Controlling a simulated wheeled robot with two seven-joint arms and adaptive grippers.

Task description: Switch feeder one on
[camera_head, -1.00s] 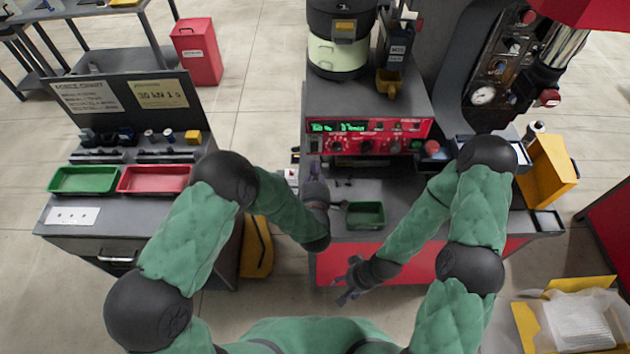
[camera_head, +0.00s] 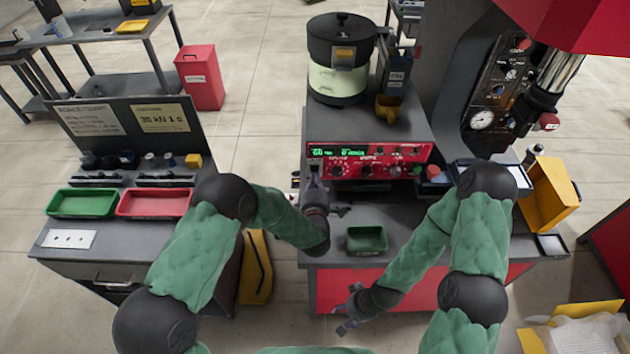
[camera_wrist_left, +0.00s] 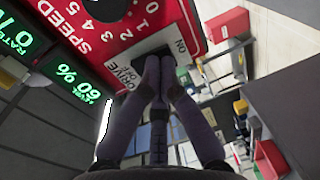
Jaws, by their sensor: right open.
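The feeder's red control panel (camera_head: 385,153) has lit green displays and a row of knobs. In the left wrist view the panel (camera_wrist_left: 125,30) shows a switch plate (camera_wrist_left: 128,85) marked DRIVE, ON and OFF, and a SPEED dial scale. The green displays read 60 % and what looks like 0. My left gripper (camera_head: 315,172) is at the panel's left end. Its fingertips (camera_wrist_left: 160,62) are together in front of the DRIVE switch and hide the switch itself; contact is unclear. The bowl feeder (camera_head: 340,70) stands above the panel. My right gripper (camera_head: 344,318) is open and empty, low before the bench.
A green tray (camera_head: 366,238) sits on the bench below the panel. A red button (camera_head: 433,172) is right of the panel. A side table at left holds a green tray (camera_head: 82,203) and a red tray (camera_head: 155,203). A yellow bin (camera_head: 552,195) is at right.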

